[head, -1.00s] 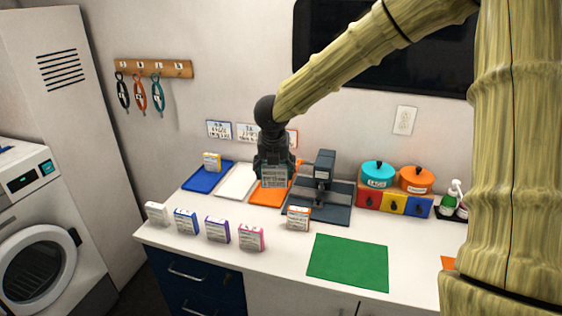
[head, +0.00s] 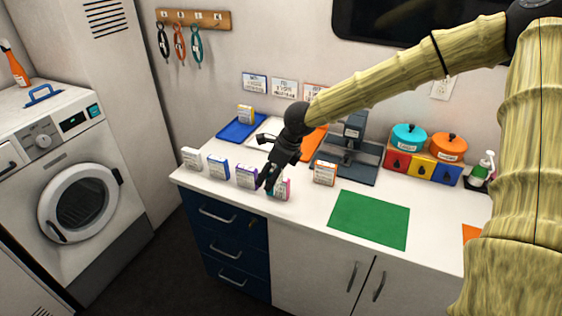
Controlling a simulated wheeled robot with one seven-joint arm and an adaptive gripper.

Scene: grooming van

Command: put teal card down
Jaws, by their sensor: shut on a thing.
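My gripper (head: 271,180) is low over the front left of the counter, shut on the teal card (head: 271,190). The card is mostly hidden behind the fingers; only a sliver of teal shows. In this view it overlaps the pink card (head: 284,189) and lies just right of the purple card (head: 247,176). I cannot tell whether the teal card touches the counter or the pink card.
A white card (head: 192,158) and blue card (head: 218,166) stand to the left, an orange card (head: 325,173) to the right. A yellow card (head: 245,114) stands on the blue mat (head: 232,132). The green mat (head: 369,218) is bare. A dark press (head: 352,150) stands behind.

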